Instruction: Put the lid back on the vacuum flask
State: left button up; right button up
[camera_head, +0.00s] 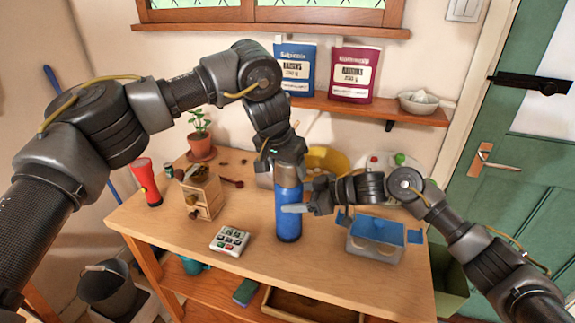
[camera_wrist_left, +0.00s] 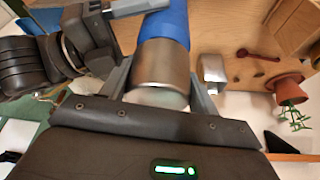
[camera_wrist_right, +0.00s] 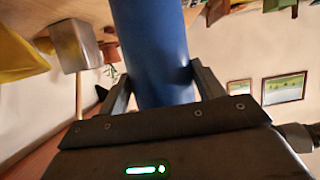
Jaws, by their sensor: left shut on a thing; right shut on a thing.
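The blue vacuum flask (camera_head: 289,218) stands upright on the table; its body also shows in the left wrist view (camera_wrist_left: 165,32) and the right wrist view (camera_wrist_right: 152,45). The lid (camera_wrist_left: 162,68), a silver metal cup, is between the fingers of my left gripper (camera_head: 288,163), which comes from above and is shut on it. The lid is in line with the flask's top, touching or very close; I cannot tell if it is seated. My right gripper (camera_head: 300,208) is shut on the flask's upper body from the right. The flask's rim is hidden.
A grey box with blue flaps (camera_head: 376,240) is close on the right. A potted plant (camera_head: 201,140) and yellow object (camera_head: 325,160) stand behind.

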pick_arm(q)
jog(key=shift+f, duration=0.3)
pick_arm(e)
jog(key=c, duration=0.5)
pick_arm(q)
jog(key=m+h, duration=0.1)
jog(key=m, duration=0.2)
jog(key=shift+w+a+m+g, duration=0.1)
jog(key=shift+m+g, duration=0.3)
jog(key=m+g, duration=0.1)
jog(key=m, duration=0.2)
jog(key=shift+w+a+m+h, duration=0.1)
jog(key=shift+w+m+h, duration=0.05)
jog(key=shift+m+h, duration=0.25)
jog(key=m, duration=0.1)
jog(key=m+g, duration=0.2)
jog(key=m, duration=0.1)
jog(key=shift+f, duration=0.25)
jog(key=shift+w+r+m, duration=0.15)
jog(key=shift+r+m, duration=0.05)
jog(key=shift+m, duration=0.5)
jog(key=o, duration=1)
jog(key=shift+c, duration=0.2)
